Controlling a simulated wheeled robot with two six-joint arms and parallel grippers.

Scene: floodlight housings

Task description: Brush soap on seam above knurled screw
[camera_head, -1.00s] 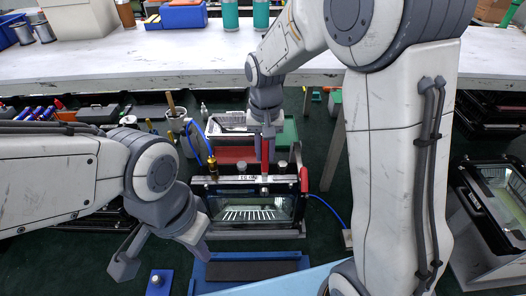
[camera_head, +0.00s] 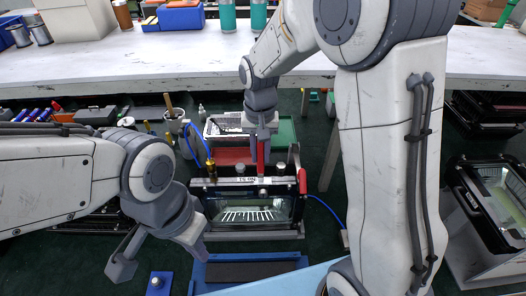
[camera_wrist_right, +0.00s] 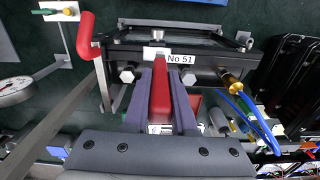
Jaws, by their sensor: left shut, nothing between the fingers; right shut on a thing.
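The floodlight housing (camera_head: 250,211) is a dark frame with a glass window, standing below the bench; the wrist view shows its dark top bar (camera_wrist_right: 205,73) with a "No 51" label (camera_wrist_right: 181,58). A silver knurled screw (camera_wrist_right: 157,35) sits beyond the label. Two silver knobs (camera_wrist_right: 127,74) flank the gripper on the near side. My right gripper (camera_head: 262,143) is shut on a red handle (camera_wrist_right: 159,95) above the housing's top edge. The handle's tip is hidden, so contact with the seam cannot be told. My left gripper (camera_head: 199,248) is shut and empty, left of and below the housing.
A brass fitting (camera_wrist_right: 231,79) with a blue hose (camera_wrist_right: 262,122) is on the housing. A red side handle (camera_head: 303,181) rises at its right end. A blue tray (camera_head: 201,272) lies in front. A pot with a wooden-handled tool (camera_head: 170,103) stands behind left. Another housing (camera_head: 497,205) is at right.

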